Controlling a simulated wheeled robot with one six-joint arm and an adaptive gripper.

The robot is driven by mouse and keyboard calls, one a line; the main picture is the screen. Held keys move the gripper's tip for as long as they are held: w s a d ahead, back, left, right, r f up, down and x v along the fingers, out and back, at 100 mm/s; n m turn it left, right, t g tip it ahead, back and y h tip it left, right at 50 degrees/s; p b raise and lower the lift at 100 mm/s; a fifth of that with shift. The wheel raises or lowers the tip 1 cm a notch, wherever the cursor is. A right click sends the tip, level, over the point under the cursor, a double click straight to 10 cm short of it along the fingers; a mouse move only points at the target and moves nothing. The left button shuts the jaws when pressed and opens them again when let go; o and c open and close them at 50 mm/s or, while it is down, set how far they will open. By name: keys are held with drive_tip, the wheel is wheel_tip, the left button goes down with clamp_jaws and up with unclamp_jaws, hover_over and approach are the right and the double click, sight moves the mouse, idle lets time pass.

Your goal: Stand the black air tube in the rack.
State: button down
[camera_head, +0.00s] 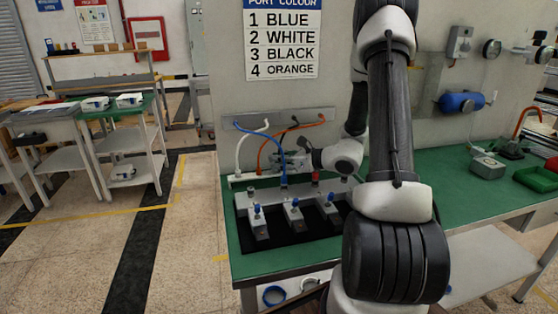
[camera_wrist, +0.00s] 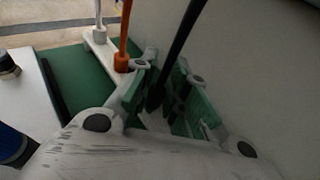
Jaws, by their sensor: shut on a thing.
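My gripper (camera_wrist: 165,88) is shut on the black air tube (camera_wrist: 181,42), its green-lined fingers on either side of the tube's lower end. The tube runs up and to the right out of the wrist view. The white rack (camera_wrist: 101,50) lies just beyond and left of my fingers, with the white tube and the orange tube (camera_wrist: 124,38) standing in it. My fingers hide the rack's near end, so I cannot tell whether the black tube touches it.
A grey manifold (camera_head: 263,195) with blue-knobbed valves stands on a black mat in front of the rack. A sign (camera_head: 283,40) lists blue, white, black, orange as 1 to 4. The green bench (camera_head: 455,195) is clear in its middle; a green tray (camera_head: 536,179) lies at right.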

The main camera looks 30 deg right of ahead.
drive_tip(key=shift+r, duration=0.1)
drive_tip(key=shift+r, duration=0.55)
idle(1.0)
drive_tip(key=shift+f, duration=0.7)
drive_tip(key=c, duration=1.3)
unclamp_jaws()
drive_tip(key=shift+s, duration=0.1)
drive_tip(key=v, duration=1.2)
